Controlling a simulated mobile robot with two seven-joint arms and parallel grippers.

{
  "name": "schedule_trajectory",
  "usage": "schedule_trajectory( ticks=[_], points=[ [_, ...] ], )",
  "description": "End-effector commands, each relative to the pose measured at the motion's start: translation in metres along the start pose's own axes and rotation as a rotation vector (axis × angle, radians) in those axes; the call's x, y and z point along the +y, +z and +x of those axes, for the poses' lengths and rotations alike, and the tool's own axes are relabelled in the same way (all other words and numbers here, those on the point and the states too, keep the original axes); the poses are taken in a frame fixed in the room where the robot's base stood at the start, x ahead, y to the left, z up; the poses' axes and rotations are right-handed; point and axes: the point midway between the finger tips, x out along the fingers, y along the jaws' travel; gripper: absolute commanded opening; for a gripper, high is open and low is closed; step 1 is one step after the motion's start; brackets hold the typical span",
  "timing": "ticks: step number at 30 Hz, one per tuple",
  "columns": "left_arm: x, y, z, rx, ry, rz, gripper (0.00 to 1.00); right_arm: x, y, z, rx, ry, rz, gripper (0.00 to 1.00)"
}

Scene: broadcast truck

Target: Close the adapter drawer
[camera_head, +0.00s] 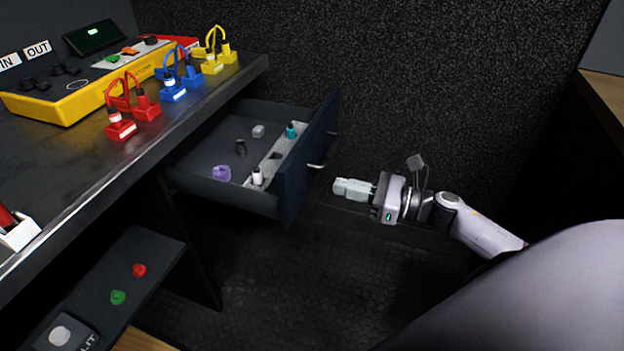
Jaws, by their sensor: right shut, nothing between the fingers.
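The adapter drawer (305,153) is pulled out from under the desk, with a dark blue front and a small pale handle (316,166). Inside it are a purple piece (221,173), a white one (257,177), a teal one (291,131), a grey one (258,131) and a dark one (240,147). My right gripper (340,187) is shut and empty, just right of the drawer front. Its fingertips point left toward the front, with a small gap showing in the picture. My left gripper is not in view.
The desk (70,170) above holds a yellow mixer box (70,107) and red, blue and yellow plugs with cables. A lower shelf (150,250) has a red button (139,270) and a green button (118,297). A dark textured wall stands behind. The floor (300,280) below the drawer is clear.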

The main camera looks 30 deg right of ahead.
Motion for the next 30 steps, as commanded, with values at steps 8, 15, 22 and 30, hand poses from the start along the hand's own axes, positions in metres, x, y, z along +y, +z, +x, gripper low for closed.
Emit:
schedule_trajectory(
  ticks=[8, 15, 22, 30],
  points=[
    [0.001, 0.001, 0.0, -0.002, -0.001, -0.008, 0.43, 0.0, 0.001, 0.043, -0.003, 0.0, 0.0, 0.0],
    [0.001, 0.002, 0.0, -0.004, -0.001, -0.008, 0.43, 0.0, 0.0, 0.069, -0.001, -0.001, 0.001, 0.0],
    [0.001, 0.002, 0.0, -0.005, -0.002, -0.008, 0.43, 0.0, 0.0, 0.076, 0.001, -0.001, 0.001, 0.0],
    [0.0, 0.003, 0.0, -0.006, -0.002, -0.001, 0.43, 0.0, 0.0, 0.076, 0.001, -0.001, 0.001, 0.0]
  ],
)
